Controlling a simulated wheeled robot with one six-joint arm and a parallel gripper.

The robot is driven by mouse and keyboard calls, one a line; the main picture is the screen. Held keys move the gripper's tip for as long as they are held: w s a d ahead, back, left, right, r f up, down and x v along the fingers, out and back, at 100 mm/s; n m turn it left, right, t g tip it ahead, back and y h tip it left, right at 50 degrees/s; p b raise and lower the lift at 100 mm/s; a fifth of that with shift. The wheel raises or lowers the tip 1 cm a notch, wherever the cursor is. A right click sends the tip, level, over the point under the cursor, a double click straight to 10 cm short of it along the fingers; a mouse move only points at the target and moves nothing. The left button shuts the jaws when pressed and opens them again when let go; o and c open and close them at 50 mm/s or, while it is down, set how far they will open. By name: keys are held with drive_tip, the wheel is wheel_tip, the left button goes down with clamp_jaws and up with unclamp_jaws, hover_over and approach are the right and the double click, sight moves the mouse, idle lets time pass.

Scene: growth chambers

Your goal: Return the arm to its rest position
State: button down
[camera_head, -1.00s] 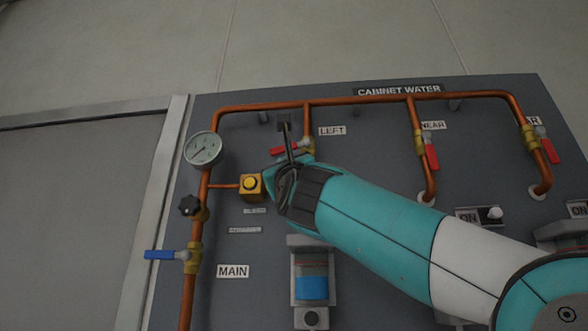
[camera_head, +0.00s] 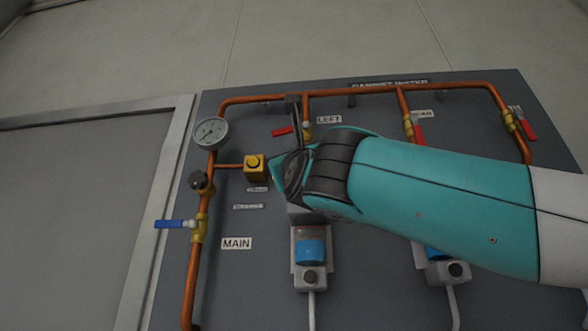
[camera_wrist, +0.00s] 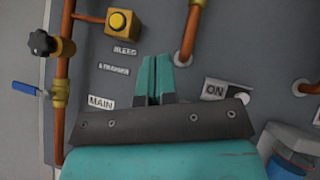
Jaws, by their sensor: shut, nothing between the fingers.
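My arm (camera_head: 430,205) reaches in from the right in the head view, in front of the water panel (camera_head: 380,290). Its wrist end is bent in front of the panel's left half, and my fingers cannot be made out there. In the wrist view my gripper (camera_wrist: 156,62) shows two teal fingers together, with nothing between them. They point towards the panel, between the MAIN label (camera_wrist: 101,102) and the ON label (camera_wrist: 214,91). No contact with the panel shows.
Copper pipes carry a gauge (camera_head: 211,131), a yellow bleed button (camera_head: 254,163) and a blue main handle (camera_head: 172,224). The red left-valve handle (camera_head: 282,132) lies sideways close to my wrist. A blue-filled cup (camera_head: 311,248) is below it. The grey door (camera_head: 75,215) is at left.

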idle(0.4)
wheel_tip(320, 180, down, 26)
drive_tip(key=w+n+g+y+p, duration=0.1)
drive_tip(key=n+g+y+p, duration=0.1)
drive_tip(key=n+g, duration=0.65)
drive_tip(key=w+n+g+y+p, duration=0.25)
drive_tip(key=n+g, duration=0.25)
drive_tip(key=n, duration=0.7)
drive_tip(key=s+d+f+n+g+h+p, duration=0.1)
drive_tip(key=s+d+f+n+g, duration=0.2)
drive_tip(key=s+f, duration=0.5)
drive_tip(key=s+d+f+n+g+h+p, duration=0.1)
drive_tip(key=s+d+f+n+g, duration=0.3)
drive_tip(key=s+f+n, duration=0.3)
drive_tip(key=s+d+f+n+g+h+p, duration=0.1)
drive_tip(key=s+d+f+n+g, duration=0.3)
drive_tip(key=s+f, duration=0.6)
drive_tip(key=shift+s+d+n+g+h+p, duration=0.25)
drive_tip(key=shift+s+n+g+h+p, duration=0.15)
drive_tip(key=shift+s+n+g, duration=0.6)
drive_tip(key=shift+s+m, duration=0.2)
drive_tip(key=shift+m, duration=0.15)
